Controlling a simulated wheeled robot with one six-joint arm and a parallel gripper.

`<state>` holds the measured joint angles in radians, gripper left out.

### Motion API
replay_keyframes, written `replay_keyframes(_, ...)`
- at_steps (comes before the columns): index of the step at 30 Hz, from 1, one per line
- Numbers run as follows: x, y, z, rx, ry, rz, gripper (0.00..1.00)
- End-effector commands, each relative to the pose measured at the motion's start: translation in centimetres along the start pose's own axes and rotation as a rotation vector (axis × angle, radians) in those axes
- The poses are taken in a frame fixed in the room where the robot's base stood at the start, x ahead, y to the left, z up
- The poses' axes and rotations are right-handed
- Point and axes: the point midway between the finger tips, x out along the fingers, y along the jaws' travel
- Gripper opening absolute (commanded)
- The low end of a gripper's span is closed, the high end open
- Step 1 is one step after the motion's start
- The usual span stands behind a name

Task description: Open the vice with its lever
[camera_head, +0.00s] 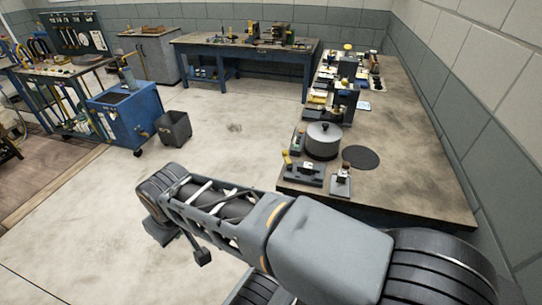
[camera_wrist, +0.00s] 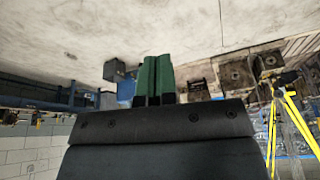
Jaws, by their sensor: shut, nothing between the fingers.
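My gripper shows in the wrist view as two green fingers (camera_wrist: 153,80) pressed together, with nothing between them. The wrist view does not clearly show either fixture.
The right workbench (camera_head: 415,165) runs along the wall, with a grey lidded pot (camera_head: 323,140) and dark round disc (camera_head: 361,158) behind the fixtures. A blue bench (camera_head: 245,57) stands at the back. A blue cart (camera_head: 128,112) and dark bin (camera_head: 174,129) stand left. The middle floor is clear.

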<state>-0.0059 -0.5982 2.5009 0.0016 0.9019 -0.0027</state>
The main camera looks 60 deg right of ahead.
Motion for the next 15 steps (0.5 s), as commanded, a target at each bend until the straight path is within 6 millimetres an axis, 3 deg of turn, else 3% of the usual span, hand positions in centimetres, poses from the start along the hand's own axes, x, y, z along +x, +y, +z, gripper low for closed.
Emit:
replay_keyframes(5,0.6,0.7,0.0,-0.026,-0.026,0.026,0.0)
replay_keyframes(8,2.3,2.8,0.1,-0.114,-0.116,0.109,0.0)
replay_keyframes(11,4.8,6.9,0.1,-0.267,-0.287,0.24,0.0)
replay_keyframes(15,7.7,14.3,-0.3,-0.518,-0.623,0.426,0.0)
